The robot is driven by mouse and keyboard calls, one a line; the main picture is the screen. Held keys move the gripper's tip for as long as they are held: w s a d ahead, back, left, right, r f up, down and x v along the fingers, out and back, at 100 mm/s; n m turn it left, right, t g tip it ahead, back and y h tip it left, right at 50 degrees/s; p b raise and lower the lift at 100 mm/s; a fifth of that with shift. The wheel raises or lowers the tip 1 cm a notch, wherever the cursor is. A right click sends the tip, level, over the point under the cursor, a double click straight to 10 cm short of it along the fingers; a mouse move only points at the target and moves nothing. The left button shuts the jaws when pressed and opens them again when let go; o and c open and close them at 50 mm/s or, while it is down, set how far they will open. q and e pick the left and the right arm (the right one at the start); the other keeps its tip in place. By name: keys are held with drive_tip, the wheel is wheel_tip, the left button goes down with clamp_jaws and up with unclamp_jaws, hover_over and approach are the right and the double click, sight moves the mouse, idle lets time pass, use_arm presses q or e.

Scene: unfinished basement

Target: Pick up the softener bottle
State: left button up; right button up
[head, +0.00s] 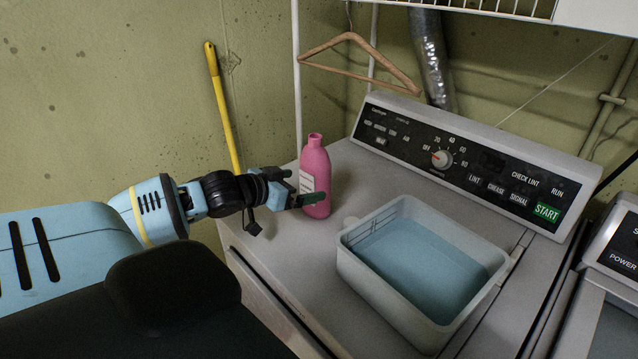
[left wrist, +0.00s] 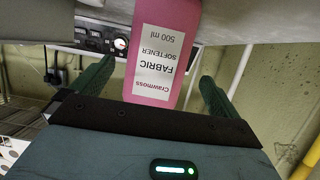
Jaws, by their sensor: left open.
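The pink softener bottle (head: 314,168) stands upright on the dryer top near its left back edge in the head view. Its white label reads "Fabric Softener 500 ml" in the left wrist view, where the bottle (left wrist: 185,88) looks upside down. My left gripper (head: 306,195) is at the bottle's lower part. In the left wrist view its two green fingers (left wrist: 160,88) are spread, one on each side of the bottle, with gaps visible. The bottle's base is out of the wrist view. My right gripper is not in view.
A grey tub of bluish contents (head: 352,245) sits on the dryer (head: 345,300), right of the bottle. The control panel (head: 465,165) rises behind. A wooden hanger (head: 350,38) hangs above, and a yellow pole (head: 222,110) leans on the wall at left.

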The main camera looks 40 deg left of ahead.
sight(306, 185)
use_arm(q)
drive_tip(key=shift+w, duration=0.15)
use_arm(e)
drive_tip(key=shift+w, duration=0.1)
use_arm(q)
drive_tip(key=shift+w, duration=0.1)
drive_tip(key=shift+b+x, duration=0.75)
drive_tip(key=shift+x, duration=0.9)
drive_tip(key=shift+w+d+f, duration=0.2)
drive_tip(key=shift+w+f, duration=0.15)
drive_tip(key=shift+w, duration=0.45)
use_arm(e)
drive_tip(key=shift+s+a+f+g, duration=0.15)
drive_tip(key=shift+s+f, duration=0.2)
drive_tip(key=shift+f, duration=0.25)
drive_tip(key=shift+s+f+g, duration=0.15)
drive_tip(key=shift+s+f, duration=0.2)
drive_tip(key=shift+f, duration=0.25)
use_arm(q)
drive_tip(key=c, duration=1.3)
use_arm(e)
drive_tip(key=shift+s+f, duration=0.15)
use_arm(q)
drive_tip(key=shift+r, duration=0.1)
